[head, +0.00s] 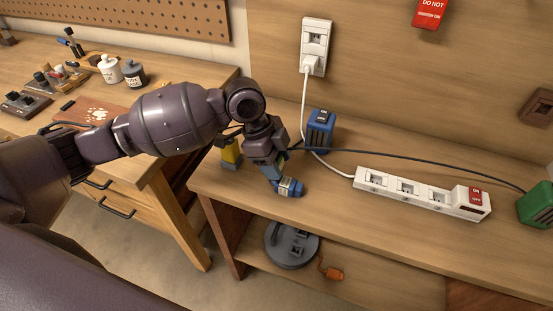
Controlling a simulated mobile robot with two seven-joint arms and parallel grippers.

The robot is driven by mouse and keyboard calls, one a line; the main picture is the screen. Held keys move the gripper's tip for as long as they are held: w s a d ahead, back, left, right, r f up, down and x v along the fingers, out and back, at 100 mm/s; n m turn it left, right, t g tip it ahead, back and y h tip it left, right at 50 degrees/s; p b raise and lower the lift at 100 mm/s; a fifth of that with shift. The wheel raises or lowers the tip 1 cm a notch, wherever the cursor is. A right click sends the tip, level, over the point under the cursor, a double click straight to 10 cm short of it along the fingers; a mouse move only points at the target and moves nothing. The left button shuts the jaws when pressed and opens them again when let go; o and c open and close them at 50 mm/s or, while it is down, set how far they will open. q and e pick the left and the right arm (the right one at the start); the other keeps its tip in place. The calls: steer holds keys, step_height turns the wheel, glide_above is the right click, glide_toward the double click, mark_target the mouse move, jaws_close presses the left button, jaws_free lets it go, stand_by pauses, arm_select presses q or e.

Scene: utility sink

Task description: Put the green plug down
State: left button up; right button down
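A green block (537,205) stands on the bench at the right edge, partly cut off by the picture. A dark cable runs left from it across the bench to my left gripper (272,178). My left gripper points down over the bench's front left part. A small blue piece with a pale band (291,187) shows at its fingertips, close to the bench top; I cannot tell whether it is held. No green plug can be made out at the fingers, and the finger gap is hidden. My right gripper is out of view.
A white power strip (422,198) with a red switch lies on the bench, its white cord running to a wall socket (315,46). A blue block (320,130) stands behind my gripper, a yellow one (231,152) left of it. A grey round object (291,246) sits on the lower shelf.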

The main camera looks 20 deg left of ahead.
arm_select(q)
steer(key=shift+o, duration=0.7)
steer(key=shift+r, duration=0.2)
steer(key=p+v, duration=0.1)
steer(key=v, duration=1.1)
steer(key=shift+r, duration=0.5)
steer(key=shift+d, duration=0.1)
